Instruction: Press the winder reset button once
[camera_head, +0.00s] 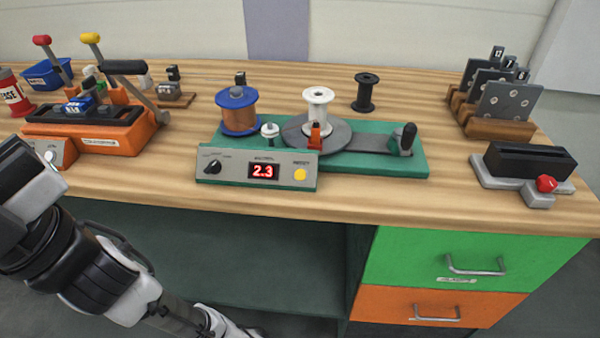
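The winder (370,165) is a green-based unit in the middle of the bench. Its grey front panel (230,170) carries a black knob (212,167), a red display (264,171) reading 2.3, and a round yellow button (300,175) under a label that looks like RESET. A blue-flanged copper spool (238,112) and a white spool (318,108) stand on the winder. My arm reaches in at the lower left, in front of the bench and well left of the yellow button. I cannot make out the gripper's fingertips.
An orange machine (95,135) with levers stands at the left. A black spool (366,92) stands behind the winder. At the right are a wooden rack of grey plates (500,105) and a black slotted block with a red knob (546,184). The bench front between winder and edge is clear.

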